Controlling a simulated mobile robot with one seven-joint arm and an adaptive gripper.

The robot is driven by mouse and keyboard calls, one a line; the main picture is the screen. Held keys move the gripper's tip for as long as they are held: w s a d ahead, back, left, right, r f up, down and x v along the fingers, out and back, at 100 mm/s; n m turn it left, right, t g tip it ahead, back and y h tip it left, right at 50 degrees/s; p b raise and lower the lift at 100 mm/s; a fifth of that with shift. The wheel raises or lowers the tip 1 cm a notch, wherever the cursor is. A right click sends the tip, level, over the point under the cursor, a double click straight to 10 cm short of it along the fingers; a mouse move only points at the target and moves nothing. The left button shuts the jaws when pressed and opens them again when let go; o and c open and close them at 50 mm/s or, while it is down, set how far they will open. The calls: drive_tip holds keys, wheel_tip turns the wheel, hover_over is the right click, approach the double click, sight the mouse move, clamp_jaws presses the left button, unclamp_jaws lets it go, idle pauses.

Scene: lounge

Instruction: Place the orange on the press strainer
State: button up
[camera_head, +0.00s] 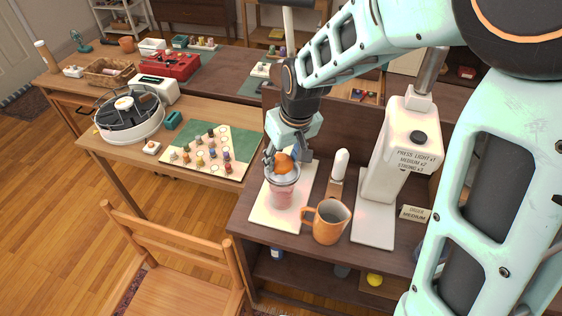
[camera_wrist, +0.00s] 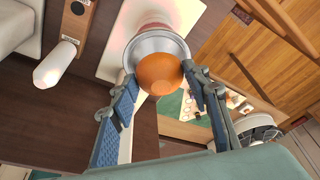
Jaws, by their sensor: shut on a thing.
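The orange (camera_head: 284,163) is between the fingertips of my gripper (camera_head: 282,157), at the top of the press strainer. The strainer (camera_head: 284,178) is a round metallic cup on a pinkish body (camera_head: 281,196), standing on a pale board (camera_head: 265,213). In the wrist view the orange (camera_wrist: 160,73) overlaps the near part of the strainer's rim (camera_wrist: 143,42), and my fingers (camera_wrist: 161,80) sit on either side of it. I cannot tell whether the orange touches the strainer.
An orange mug (camera_head: 327,228) stands close to the right of the press. A wooden chair (camera_head: 180,265) is at front left. A board with small pieces (camera_head: 215,155) lies left.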

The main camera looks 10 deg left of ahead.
drive_tip(key=shift+d+f, duration=0.1)
drive_tip(key=shift+f, duration=0.2)
drive_tip(key=shift+f+b, duration=0.55)
drive_tip(key=shift+f, duration=0.05)
drive_tip(key=o, duration=1.3)
drive_tip(key=shift+c, duration=0.2)
drive_tip(key=shift+r+p, duration=0.5)
drive_tip(key=p+v, duration=0.5)
drive_tip(key=v, duration=0.7)
drive_tip(key=shift+r+p, duration=0.15)
drive_tip(key=shift+p, duration=0.15)
